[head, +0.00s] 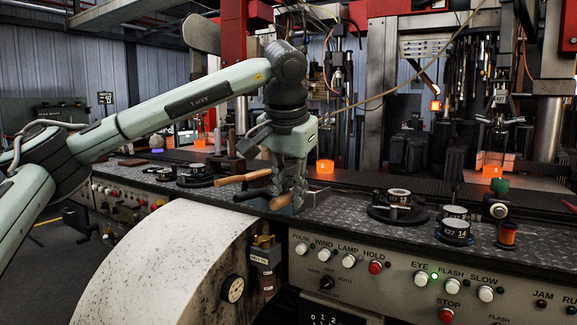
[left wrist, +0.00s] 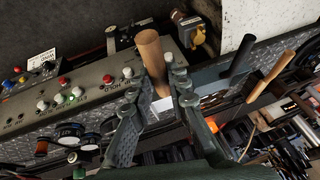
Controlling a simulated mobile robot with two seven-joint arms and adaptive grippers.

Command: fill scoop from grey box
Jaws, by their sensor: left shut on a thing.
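My left gripper (head: 291,190) points down over the patterned metal bench, near its front edge. It is shut on a wooden handle (head: 282,202), which I take to be the scoop's. In the left wrist view the handle (left wrist: 150,55) stands between the fingers of the left gripper (left wrist: 157,85). A small pale patch shows below the handle there; I cannot tell whether it is part of the scoop. The scoop's bowl and any contents are hidden. A grey edge (head: 318,191) shows just behind the gripper; I cannot tell whether it is the grey box. My right gripper is not in view.
Other tool handles (head: 243,178) stick out just left of the gripper. Round moulds (head: 398,196) and numbered tins (head: 455,231) stand on the bench to the right. A panel of buttons (head: 348,261) runs along the bench front. A large pale drum (head: 180,265) stands in front.

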